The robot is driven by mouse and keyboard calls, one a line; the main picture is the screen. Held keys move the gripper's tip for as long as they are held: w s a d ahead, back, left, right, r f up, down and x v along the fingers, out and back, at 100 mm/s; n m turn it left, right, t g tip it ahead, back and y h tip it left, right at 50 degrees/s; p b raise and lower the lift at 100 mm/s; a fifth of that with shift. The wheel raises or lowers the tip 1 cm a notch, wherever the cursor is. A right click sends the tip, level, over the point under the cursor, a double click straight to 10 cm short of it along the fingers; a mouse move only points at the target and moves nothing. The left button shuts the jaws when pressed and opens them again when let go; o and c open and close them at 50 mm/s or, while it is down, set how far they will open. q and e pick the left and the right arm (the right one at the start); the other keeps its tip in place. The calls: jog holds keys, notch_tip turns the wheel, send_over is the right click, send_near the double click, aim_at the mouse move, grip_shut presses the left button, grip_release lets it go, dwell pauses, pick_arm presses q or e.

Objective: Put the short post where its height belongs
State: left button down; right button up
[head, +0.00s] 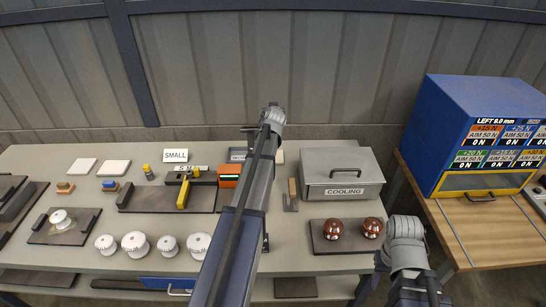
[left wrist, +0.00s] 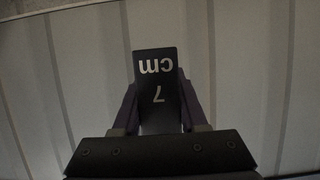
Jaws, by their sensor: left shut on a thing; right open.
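My left gripper (left wrist: 158,105) is shut on a dark block marked 7 cm (left wrist: 158,70). The label reads upside down, and the block stands out between both fingers in front of the ribbed wall. In the head view the left arm reaches up the middle to its end (head: 272,114) above the table's back edge; the held block is not clearly seen there. I cannot tell whether this block is the short post. My right gripper (head: 405,246) is at the lower right, open, in front of the table's right end; its fingers are hard to make out.
White insulators (head: 135,244) stand along the table's front left, one on a dark plate (head: 85,235). A dark tray (head: 137,198) holds a yellow piece (head: 183,194). Behind are a SMALL sign (head: 175,155) and a COOLING box (head: 342,178). Two red-brown domes (head: 333,229) sit front right. A blue cabinet (head: 440,125) is beyond.

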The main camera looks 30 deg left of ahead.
pick_arm(q)
jog(key=f+b, duration=0.4)
jog(key=f, duration=0.1)
jog(key=f+b, duration=0.4)
jog(key=b, duration=0.1)
jog(key=f+b, duration=0.5)
jog(key=shift+w+a+f, duration=0.15)
jog(key=shift+w+f, duration=0.1)
jog(key=shift+f, duration=0.1)
jog(key=shift+f+b, duration=0.1)
jog(key=shift+b, duration=0.2)
notch_tip(320, 180, down, 4)
jog(key=b, duration=0.3)
jog(key=shift+r+b, duration=0.2)
jog(key=shift+b, duration=0.1)
jog(key=shift+f, duration=0.15)
jog(key=shift+c, duration=2.2)
grip_release()
